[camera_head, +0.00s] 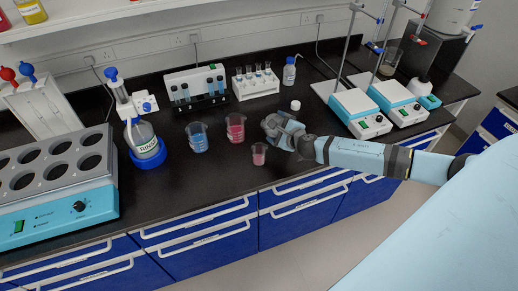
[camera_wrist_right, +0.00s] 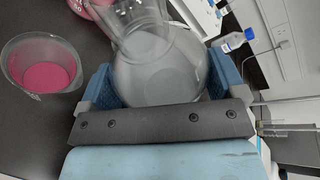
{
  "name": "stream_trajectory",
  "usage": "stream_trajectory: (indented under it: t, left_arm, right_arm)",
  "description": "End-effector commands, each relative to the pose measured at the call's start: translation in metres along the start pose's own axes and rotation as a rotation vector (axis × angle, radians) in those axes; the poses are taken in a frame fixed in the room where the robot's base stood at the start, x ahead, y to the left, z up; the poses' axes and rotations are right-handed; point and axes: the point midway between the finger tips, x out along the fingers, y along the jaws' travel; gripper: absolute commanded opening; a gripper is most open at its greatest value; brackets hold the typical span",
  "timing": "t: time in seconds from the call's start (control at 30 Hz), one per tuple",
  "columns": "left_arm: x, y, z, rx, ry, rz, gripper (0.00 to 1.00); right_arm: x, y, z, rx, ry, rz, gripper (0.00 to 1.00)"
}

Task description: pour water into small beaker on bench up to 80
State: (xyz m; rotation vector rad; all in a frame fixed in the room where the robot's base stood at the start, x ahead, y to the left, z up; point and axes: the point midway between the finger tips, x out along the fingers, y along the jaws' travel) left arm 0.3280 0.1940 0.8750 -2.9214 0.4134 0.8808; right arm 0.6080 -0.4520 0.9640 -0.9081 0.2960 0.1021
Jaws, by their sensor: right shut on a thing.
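A small beaker (camera_head: 259,153) with pink liquid stands on the black bench. It also shows in the right wrist view (camera_wrist_right: 40,65), beside the flask and apart from it; its marks are not readable. My right gripper (camera_head: 283,130) is just right of the small beaker. In the right wrist view, its blue fingers (camera_wrist_right: 160,82) are shut on a clear glass flask (camera_wrist_right: 158,65). The flask's neck points to the top left of that picture. I cannot tell how much water it holds. In the head view, the gripper mostly hides the flask. My left gripper is not in view.
A larger red-liquid beaker (camera_head: 235,128) and a blue-liquid beaker (camera_head: 197,138) stand behind and left of the small one. A tube rack (camera_head: 256,88), a white cap (camera_head: 295,105) and a hotplate stirrer (camera_head: 360,114) are nearby. The bench's front edge is close.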

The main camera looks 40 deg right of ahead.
Motion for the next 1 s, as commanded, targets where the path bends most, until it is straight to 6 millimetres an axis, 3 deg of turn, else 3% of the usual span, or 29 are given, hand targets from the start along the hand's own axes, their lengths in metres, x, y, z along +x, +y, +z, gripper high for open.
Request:
stream_trajectory:
  t: [1.0]
  left_arm:
    - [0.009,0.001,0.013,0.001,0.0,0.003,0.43]
  right_arm:
    - [0.004,0.004,-0.006,-0.056,0.002,-0.026,0.37]
